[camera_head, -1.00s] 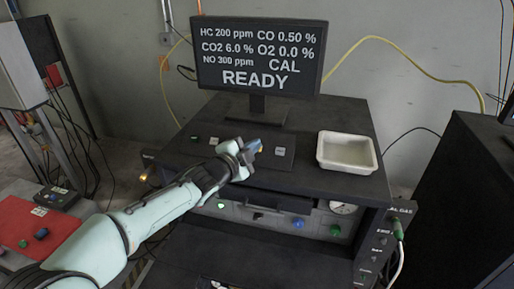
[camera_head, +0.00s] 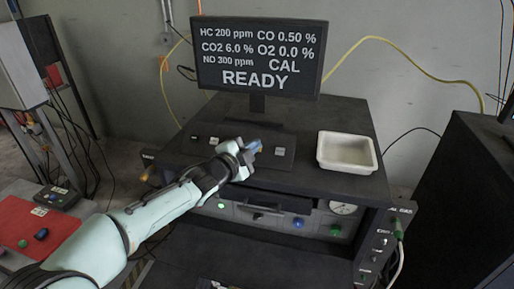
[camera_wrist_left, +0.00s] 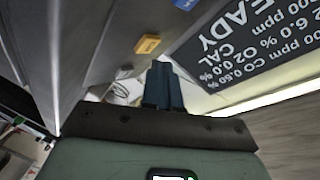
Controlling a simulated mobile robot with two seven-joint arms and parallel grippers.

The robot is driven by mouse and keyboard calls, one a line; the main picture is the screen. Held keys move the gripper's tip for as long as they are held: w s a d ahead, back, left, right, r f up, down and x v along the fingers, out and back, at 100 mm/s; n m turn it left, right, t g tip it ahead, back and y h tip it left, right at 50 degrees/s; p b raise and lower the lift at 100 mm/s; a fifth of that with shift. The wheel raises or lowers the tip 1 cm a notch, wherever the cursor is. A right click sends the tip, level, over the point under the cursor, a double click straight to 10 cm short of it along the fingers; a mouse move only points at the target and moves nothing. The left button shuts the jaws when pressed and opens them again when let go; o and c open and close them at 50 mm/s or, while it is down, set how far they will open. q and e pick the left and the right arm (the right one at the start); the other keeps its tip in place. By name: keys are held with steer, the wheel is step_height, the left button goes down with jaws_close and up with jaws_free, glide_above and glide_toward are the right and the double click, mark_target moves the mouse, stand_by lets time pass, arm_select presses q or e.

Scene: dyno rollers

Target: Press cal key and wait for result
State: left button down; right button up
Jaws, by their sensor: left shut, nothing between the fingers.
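The monitor (camera_head: 258,57) shows gas readings, "CAL" and "READY"; it shows upside down in the wrist view (camera_wrist_left: 250,45). My left gripper (camera_head: 254,147) is shut and empty over the key panel on top of the dark analyser cabinet. Its closed fingers also show in the wrist view (camera_wrist_left: 165,84). A pale key (camera_head: 279,152) lies just right of the fingertips. An orange key (camera_wrist_left: 148,44) and part of a blue key (camera_wrist_left: 185,4) show beyond the fingers in the wrist view. I cannot read the key labels or tell which is the cal key. My right gripper is not in view.
A white tray (camera_head: 347,153) stands on the cabinet (camera_head: 300,187) at the right. The cabinet front has several knobs and a gauge (camera_head: 343,209). A red panel (camera_head: 35,224) is at the lower left. A yellow hose (camera_head: 400,52) runs along the wall behind.

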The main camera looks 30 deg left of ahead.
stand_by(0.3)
arm_select(q)
steer(key=shift+w+f, duration=0.25)
steer(key=shift+f, duration=0.1)
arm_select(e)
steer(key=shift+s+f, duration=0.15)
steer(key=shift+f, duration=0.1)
arm_select(q)
steer(key=shift+w+a+f+b, duration=0.15)
steer(key=shift+w+f+b, duration=0.1)
steer(key=shift+f+b, duration=0.1)
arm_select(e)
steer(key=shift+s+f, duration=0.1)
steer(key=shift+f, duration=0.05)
arm_select(q)
steer(key=shift+r, duration=0.1)
stand_by(0.5)
steer(key=shift+s+r, duration=0.5)
steer(key=shift+r, duration=0.05)
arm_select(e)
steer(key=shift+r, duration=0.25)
arm_select(q)
steer(key=shift+r, duration=0.1)
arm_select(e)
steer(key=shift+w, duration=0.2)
